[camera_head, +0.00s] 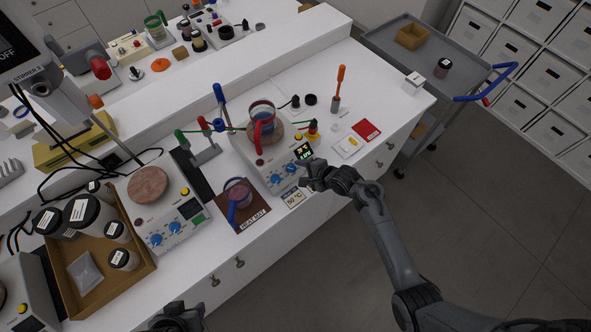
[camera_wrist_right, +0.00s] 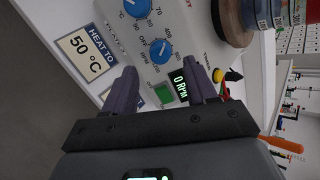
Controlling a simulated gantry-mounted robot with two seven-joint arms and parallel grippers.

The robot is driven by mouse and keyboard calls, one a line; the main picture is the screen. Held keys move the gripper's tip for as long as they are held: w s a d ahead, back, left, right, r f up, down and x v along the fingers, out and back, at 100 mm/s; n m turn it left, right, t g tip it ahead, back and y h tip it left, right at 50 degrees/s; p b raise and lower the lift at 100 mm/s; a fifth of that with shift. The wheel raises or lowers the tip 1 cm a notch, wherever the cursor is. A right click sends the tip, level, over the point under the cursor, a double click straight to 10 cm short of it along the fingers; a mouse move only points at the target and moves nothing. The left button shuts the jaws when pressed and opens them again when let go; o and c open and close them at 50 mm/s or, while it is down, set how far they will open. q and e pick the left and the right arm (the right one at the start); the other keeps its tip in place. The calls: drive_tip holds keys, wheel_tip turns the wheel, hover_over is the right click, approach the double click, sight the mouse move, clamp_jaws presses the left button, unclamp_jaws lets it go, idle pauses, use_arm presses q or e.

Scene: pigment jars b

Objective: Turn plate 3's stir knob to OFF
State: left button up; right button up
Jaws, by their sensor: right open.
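A white hot plate (camera_head: 262,165) at the centre of the head view carries a beaker on its round top; its number is not legible. Its front has two blue knobs. The knob nearer the display, the stir knob (camera_head: 291,168), also shows in the right wrist view (camera_wrist_right: 161,51), where the lit display (camera_wrist_right: 180,87) reads 0 RPM. My right gripper (camera_head: 312,178) is open and empty in front of this panel. In the wrist view the knob lies just beyond and between its fingertips, apparently not gripped. My left gripper (camera_head: 177,318) is partly cut off at the bottom edge.
A beaker with reddish liquid (camera_head: 262,117) stands on the plate. A "HEAT TO 50 °C" card (camera_head: 293,198) lies by its front. Another hot plate (camera_head: 185,222) and a box of jars (camera_head: 92,290) stand further left.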

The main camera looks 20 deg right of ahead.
sight(293, 169)
drive_tip(key=shift+b+x, duration=0.3)
drive_tip(key=shift+x, duration=2.35)
drive_tip(key=c, duration=1.1)
drive_tip(key=shift+o, duration=0.2)
drive_tip(key=shift+r, duration=0.1)
